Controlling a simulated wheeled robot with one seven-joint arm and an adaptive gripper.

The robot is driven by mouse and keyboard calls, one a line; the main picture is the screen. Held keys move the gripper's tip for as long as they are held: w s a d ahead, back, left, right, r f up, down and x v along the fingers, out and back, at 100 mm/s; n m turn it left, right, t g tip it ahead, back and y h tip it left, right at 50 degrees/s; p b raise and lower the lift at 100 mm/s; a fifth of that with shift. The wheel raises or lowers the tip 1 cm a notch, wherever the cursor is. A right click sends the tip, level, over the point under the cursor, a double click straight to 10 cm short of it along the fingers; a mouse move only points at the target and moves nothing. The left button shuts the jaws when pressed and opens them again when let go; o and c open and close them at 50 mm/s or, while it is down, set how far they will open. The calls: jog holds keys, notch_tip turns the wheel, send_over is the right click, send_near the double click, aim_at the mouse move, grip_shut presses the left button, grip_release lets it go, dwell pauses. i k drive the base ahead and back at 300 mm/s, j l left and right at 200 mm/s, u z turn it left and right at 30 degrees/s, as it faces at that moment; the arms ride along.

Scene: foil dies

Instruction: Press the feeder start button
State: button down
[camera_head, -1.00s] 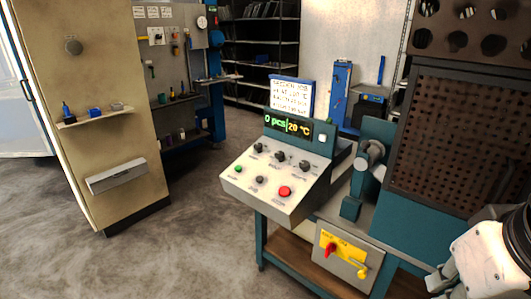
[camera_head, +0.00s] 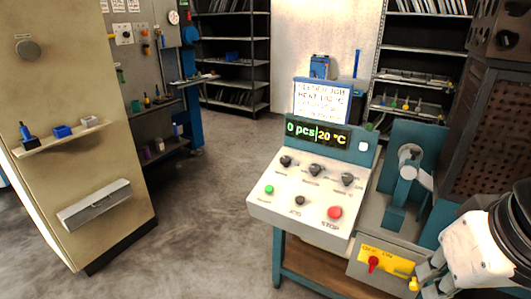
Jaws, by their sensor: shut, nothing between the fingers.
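The control panel (camera_head: 312,215) stands at the centre, its sloped white face carrying three dark knobs in a row. Below them are a green button (camera_head: 269,189) at the left, a small dark button (camera_head: 299,201) and a large red button (camera_head: 335,212) marked STOP. The green button's label is too small to read. The display (camera_head: 318,134) above reads 0 pcs and 20 °C. My gripper (camera_head: 424,276) is at the lower right, shut and empty, right of and apart from the panel. My arm partly hides it.
A teal machine (camera_head: 405,180) stands right of the panel. A beige cabinet (camera_head: 85,130) is at the left. Open floor (camera_head: 200,210) lies between cabinet and panel.

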aim_at(269, 188)
jog(key=i+j+z, duration=0.15)
jog(key=j, duration=0.8)
jog(key=j+z, duration=0.15)
jog(key=j, duration=0.8)
jog(key=i, duration=0.05)
